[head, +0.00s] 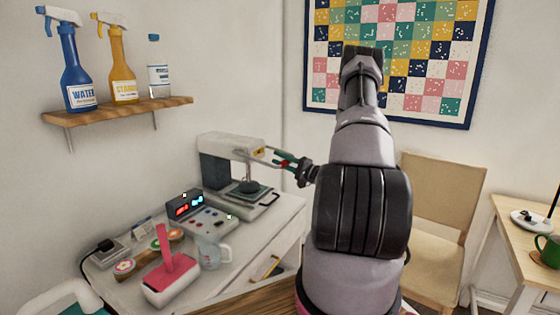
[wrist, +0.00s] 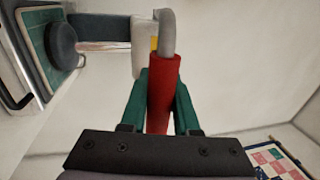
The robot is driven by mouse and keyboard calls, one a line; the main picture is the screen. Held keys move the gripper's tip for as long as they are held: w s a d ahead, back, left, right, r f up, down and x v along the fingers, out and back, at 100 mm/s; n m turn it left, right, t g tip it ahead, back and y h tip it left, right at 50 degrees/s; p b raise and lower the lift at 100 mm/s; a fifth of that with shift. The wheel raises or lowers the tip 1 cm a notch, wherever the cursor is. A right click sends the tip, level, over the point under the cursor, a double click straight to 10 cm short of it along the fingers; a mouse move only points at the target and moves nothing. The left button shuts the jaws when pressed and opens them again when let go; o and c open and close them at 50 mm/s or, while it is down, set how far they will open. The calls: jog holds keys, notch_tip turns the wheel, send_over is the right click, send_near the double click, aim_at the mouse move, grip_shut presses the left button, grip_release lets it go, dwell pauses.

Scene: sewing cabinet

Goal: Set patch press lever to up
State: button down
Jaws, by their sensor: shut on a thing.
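The patch press (head: 226,146) is a white and grey machine at the back of the white cabinet top. Its lever has a red grip (wrist: 163,85) on a curved grey bar (wrist: 167,35), beside the top arm of the press. My gripper (head: 285,162) has its green fingers on both sides of the red grip and is shut on it; the fingers also show in the wrist view (wrist: 162,100). The lever sits near the height of the top arm, sloping slightly down toward my gripper. The round dark press head (head: 250,187) is low, over the green pad (head: 262,196); contact is unclear.
A control box (head: 208,216) with a lit display, a clear jug (head: 211,252) and a pink-handled tool (head: 172,268) stand before the press. Bottles fill a wall shelf (head: 120,110). A chair (head: 440,205) and a side table (head: 528,235) are right.

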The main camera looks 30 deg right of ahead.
dwell(0.4)
jog(key=w+a+r+g+h, duration=0.2)
jog(key=w+r+g+h, duration=0.1)
jog(key=r, duration=0.5)
jog(key=w+a+r+g+h, duration=0.2)
jog(key=w+r+g+h, duration=0.1)
jog(key=r+g, duration=0.3)
jog(key=shift+w+a+r, duration=0.3)
jog(key=shift+w+r, duration=0.15)
jog(key=shift+r, duration=0.65)
jog(key=c, duration=0.7)
grip_release()
jog(key=shift+o, duration=0.2)
